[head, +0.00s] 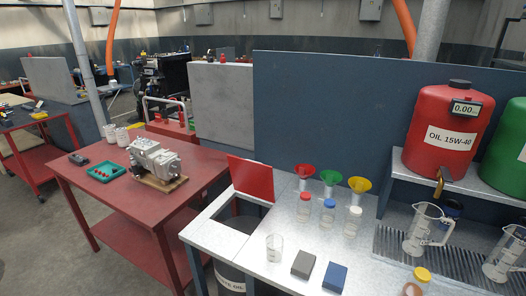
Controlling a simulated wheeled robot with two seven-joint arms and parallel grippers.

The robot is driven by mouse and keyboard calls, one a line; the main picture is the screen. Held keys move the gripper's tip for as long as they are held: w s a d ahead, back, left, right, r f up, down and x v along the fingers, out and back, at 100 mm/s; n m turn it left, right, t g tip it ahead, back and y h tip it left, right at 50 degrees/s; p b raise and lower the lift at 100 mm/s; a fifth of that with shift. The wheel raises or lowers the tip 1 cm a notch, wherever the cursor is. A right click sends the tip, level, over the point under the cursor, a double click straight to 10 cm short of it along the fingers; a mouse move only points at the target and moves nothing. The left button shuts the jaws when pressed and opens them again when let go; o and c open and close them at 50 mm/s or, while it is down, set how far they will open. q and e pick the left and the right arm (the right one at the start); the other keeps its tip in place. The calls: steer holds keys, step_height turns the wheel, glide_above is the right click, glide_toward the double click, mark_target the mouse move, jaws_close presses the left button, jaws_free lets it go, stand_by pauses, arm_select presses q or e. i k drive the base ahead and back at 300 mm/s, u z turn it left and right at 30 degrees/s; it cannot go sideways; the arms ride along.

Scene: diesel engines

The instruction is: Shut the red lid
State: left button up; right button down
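The red lid (251,178) is a flat red panel standing raised over a square opening in the metal bench top. It tilts up from its hinged back edge, so the opening below it is uncovered. A dark waste oil drum (231,277) stands under the opening, partly hidden by the bench. Neither of my grippers shows in the head view.
The metal bench (225,238) holds a glass beaker (274,247), a grey block (303,264), a blue block (335,276), small capped bottles and coloured funnels right of the lid. A red table (125,205) with an engine part stands left.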

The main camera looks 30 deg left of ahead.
mark_target(255, 179)
steer(key=k, duration=0.65)
steer(key=u, duration=0.7)
steer(key=i, duration=1)
steer(key=u, duration=0.7)
